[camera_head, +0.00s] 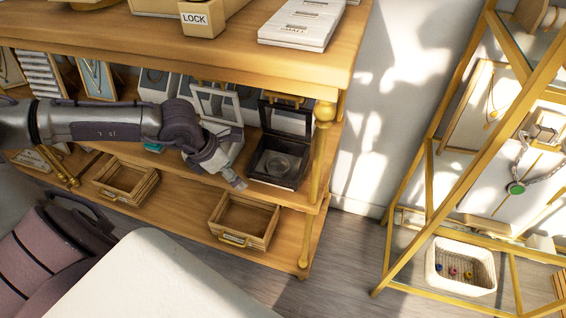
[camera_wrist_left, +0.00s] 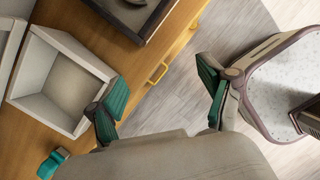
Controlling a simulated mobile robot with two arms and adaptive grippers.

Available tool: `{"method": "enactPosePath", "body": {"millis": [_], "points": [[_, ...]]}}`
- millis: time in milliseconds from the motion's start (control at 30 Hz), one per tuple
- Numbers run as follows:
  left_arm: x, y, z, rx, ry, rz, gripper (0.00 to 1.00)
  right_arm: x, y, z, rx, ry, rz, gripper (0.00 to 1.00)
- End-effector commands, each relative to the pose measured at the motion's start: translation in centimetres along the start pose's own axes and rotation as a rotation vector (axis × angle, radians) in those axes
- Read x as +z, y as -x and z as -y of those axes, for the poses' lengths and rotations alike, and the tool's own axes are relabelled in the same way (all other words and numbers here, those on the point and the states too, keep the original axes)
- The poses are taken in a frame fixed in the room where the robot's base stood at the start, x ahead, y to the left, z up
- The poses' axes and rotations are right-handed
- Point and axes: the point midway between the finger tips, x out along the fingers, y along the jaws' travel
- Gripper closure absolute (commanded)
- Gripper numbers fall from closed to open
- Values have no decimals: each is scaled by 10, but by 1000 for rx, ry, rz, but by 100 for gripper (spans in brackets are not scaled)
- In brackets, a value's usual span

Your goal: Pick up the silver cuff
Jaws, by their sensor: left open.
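The silver cuff (camera_head: 278,165) appears as a round silvery piece inside an open dark box (camera_head: 267,179) with its lid up, on the middle shelf near the right post. In the left wrist view part of the dark box (camera_wrist_left: 151,28) is at the top edge, with only a piece of the silvery item (camera_wrist_left: 136,2) showing. My left gripper (camera_head: 238,183) is just left of the dark box, near the shelf's front edge, and touches neither box nor cuff. In the left wrist view its teal-padded fingers (camera_wrist_left: 160,88) are wide apart with nothing between them. My right gripper is not in view.
A white open box (camera_wrist_left: 68,80) stands beside the left gripper. Wooden crates (camera_head: 244,222) (camera_head: 125,182) sit on the lower shelf. The upper shelf (camera_head: 200,62) overhangs. A gold-framed rack (camera_head: 428,190) stands at right, with floor clear between.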

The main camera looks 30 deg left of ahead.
Motion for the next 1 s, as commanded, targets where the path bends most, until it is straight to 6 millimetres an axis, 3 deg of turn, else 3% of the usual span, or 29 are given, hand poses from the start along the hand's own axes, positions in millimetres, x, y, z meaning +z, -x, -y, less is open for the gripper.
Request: {"method": "enactPosePath", "body": {"millis": [600, 767, 1000], "points": [[94, -37, 1, -6, 4, 7, 20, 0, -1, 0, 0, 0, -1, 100], [100, -42, 1, -6, 4, 2, 20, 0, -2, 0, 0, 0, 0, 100], [100, -76, 1, -7, 5, 2, 20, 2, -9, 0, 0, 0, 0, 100]]}}
